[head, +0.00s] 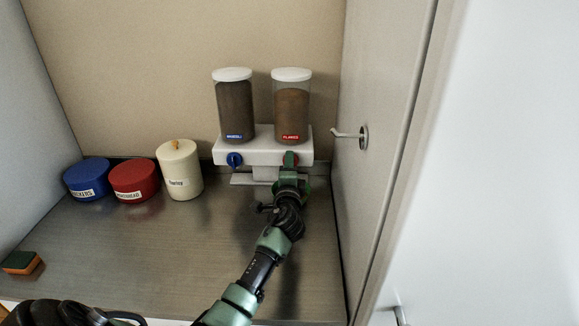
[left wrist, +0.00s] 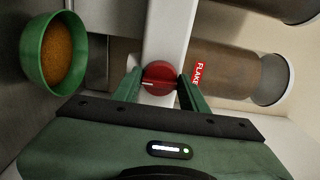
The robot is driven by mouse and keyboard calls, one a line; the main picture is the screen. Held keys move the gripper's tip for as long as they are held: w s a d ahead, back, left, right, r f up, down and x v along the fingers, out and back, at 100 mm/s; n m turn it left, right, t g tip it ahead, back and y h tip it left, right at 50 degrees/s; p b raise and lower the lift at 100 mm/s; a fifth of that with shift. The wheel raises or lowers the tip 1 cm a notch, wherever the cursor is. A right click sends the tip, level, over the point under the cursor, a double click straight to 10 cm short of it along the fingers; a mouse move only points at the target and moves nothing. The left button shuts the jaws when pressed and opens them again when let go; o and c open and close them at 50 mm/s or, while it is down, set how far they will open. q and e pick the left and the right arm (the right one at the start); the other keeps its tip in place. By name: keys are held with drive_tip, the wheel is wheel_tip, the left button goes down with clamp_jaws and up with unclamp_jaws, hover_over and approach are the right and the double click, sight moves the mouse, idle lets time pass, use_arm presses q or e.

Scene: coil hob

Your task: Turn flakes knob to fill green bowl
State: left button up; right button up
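The flakes dispenser (head: 291,112) has a red label and stands on the right of a white base. Its red knob (left wrist: 159,78) shows in the left wrist view, with a pale mark pointing left. My left gripper (left wrist: 160,82) has one finger at each side of this knob, both seemingly touching it. In the head view my left gripper (head: 291,165) hides most of the knob. The green bowl (left wrist: 35,55) is below the dispenser and holds orange-brown flakes. In the head view only a bit of its green rim shows beside my gripper. My right gripper is not in view.
A muesli dispenser (head: 235,107) with a blue knob (head: 234,159) stands left of the flakes. Blue (head: 88,180), red (head: 133,181) and cream (head: 180,170) canisters stand further left. A sponge (head: 21,262) lies front left. A grey wall with a handle (head: 350,135) bounds the right.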

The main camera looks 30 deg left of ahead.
use_arm(q)
drive_tip(key=o, duration=0.3)
drive_tip(key=shift+o, duration=0.2)
drive_tip(key=b+v, duration=0.1)
drive_tip(key=v, duration=0.6)
drive_tip(key=shift+s, duration=0.4)
drive_tip(key=shift+d+f, duration=0.1)
drive_tip(key=shift+d, duration=0.05)
